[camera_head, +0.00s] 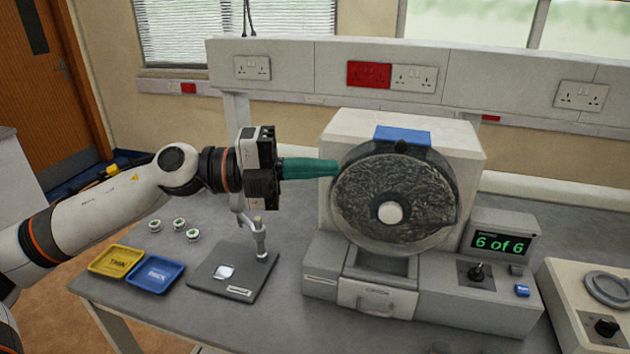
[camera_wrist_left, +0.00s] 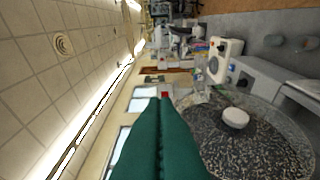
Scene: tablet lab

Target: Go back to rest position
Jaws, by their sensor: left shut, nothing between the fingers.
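My left gripper (camera_head: 335,167) has green fingers and is shut with nothing between them. It points to the right, with its tips at the upper left edge of the drum machine's round drum (camera_head: 383,171). I cannot tell whether the tips touch the drum. In the left wrist view the shut green fingers (camera_wrist_left: 164,97) point up the picture, with the drum (camera_wrist_left: 213,142) and its white hub at the lower right. The drum's front is clear and dark speckled contents show inside. My right gripper is not in view.
The machine's display (camera_head: 503,243) reads "6 of 6", and its drawer (camera_head: 390,299) is at the front. A yellow tray (camera_head: 108,273), a blue tray (camera_head: 150,287), several small round pieces (camera_head: 180,224) and a small stand (camera_head: 216,288) are on the table below my left arm. Another device (camera_head: 590,310) stands at right.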

